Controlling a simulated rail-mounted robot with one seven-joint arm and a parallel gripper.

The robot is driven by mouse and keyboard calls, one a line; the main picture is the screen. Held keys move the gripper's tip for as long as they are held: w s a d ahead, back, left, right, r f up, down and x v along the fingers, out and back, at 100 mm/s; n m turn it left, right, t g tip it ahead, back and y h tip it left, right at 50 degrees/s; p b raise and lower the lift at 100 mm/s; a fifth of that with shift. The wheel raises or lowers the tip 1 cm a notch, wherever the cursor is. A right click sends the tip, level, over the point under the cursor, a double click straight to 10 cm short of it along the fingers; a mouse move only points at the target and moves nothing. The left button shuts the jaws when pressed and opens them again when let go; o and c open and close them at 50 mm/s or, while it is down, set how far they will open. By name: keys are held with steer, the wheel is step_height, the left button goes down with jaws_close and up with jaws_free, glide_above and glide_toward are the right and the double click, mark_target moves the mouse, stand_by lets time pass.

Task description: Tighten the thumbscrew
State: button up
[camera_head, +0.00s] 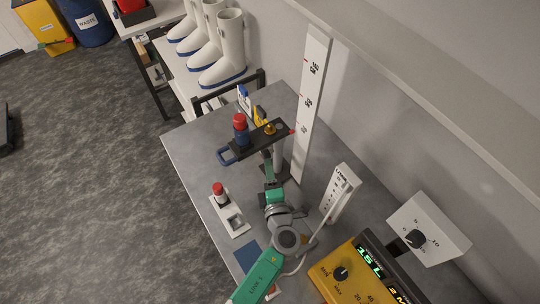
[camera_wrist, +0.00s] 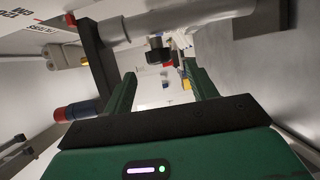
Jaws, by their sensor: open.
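A black knob (camera_wrist: 158,49), which looks like the thumbscrew, sticks out from a thick grey post (camera_wrist: 180,22) in the wrist view. My gripper (camera_wrist: 160,72) is open, and the knob lies ahead of the gap between its two green fingers, not visibly touched by them. In the head view my gripper (camera_head: 268,165) is beside the grey post (camera_head: 278,158), below a dark carriage (camera_head: 255,141) with a blue end loop. The black knob cannot be made out in the head view.
A tall white scale (camera_head: 308,105) stands behind the post. A white gauge panel (camera_head: 340,194), a yellow control box (camera_head: 350,275) and a white dial box (camera_head: 430,228) stand at right.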

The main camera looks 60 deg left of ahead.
mark_target(265, 153)
steer(key=b+x, duration=0.1)
steer(key=x, duration=0.6)
steer(key=shift+w+a+r, duration=0.1)
steer(key=shift+a, duration=0.3)
steer(key=c, duration=1)
steer(key=f+b, duration=0.1)
steer(key=b, duration=0.2)
steer(key=shift+f+y+b, duration=0.1)
steer(key=shift+y+b, duration=0.2)
steer(key=shift+y, duration=0.1)
steer(key=shift+f+m+y+b, duration=0.15)
steer(key=shift+m+y+b, duration=0.2)
steer(key=shift+b, duration=0.8)
steer(key=y+b, duration=0.1)
steer(key=b, duration=0.1)
steer(key=m+t+b, duration=0.1)
steer(key=b, duration=0.2)
steer(key=shift+r+y, duration=0.2)
steer(key=shift+y, duration=0.15)
steer(key=shift+r+y+b, duration=0.3)
steer(key=shift+y+b, duration=0.1)
steer(key=shift+b, duration=0.65)
steer(key=shift+r+m+t, duration=0.25)
steer(key=shift+t, duration=0.05)
